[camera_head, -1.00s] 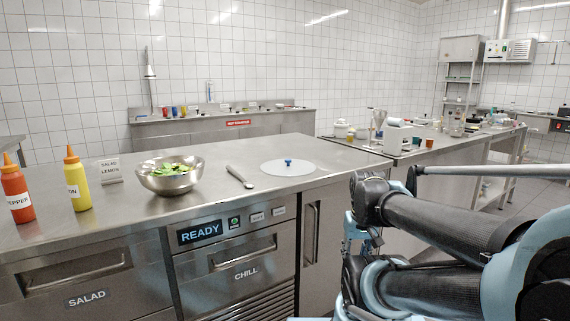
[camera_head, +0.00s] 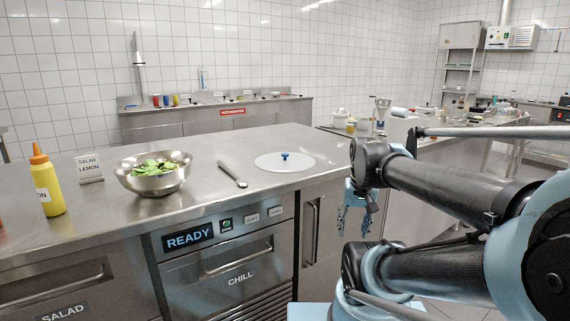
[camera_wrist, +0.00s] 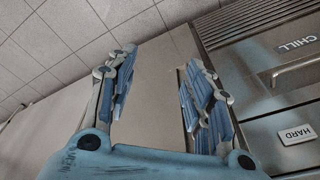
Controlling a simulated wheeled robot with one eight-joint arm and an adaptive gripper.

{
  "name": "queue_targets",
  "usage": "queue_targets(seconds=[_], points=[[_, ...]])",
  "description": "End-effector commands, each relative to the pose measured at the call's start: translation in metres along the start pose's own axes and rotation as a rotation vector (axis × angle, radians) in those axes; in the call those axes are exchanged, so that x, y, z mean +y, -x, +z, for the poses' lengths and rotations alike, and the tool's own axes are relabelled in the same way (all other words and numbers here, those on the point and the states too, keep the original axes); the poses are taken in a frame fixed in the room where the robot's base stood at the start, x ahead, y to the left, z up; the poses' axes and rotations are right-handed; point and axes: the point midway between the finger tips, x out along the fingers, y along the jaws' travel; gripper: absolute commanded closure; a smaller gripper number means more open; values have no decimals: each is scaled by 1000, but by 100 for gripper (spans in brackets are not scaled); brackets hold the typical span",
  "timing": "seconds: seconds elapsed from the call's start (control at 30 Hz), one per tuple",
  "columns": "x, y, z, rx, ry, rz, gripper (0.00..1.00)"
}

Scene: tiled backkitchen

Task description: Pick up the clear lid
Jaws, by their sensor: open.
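The clear lid (camera_head: 270,164) is a pale round disc with a blue knob (camera_head: 284,156) at its middle. It lies flat on the steel counter, near the counter's right end in the head view. My gripper (camera_head: 345,230) hangs to the right of the lid, in front of the counter and below its top. The lid is not in the wrist view.
Drawer handles (camera_head: 237,256) stick out of the front. A cluttered table (camera_head: 470,130) stands behind right.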

Motion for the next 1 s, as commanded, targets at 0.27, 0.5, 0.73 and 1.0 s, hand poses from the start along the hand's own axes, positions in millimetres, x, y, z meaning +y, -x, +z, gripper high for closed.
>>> queue_targets(seconds=[0.27,0.5,0.73,1.0], points=[[-40,88,-87,-55,-312,-28,53],[-82,150,-161,-113,-588,-32,53],[-128,198,-229,-170,-851,-17,53],[-184,236,-295,-231,-1130,20,53]])
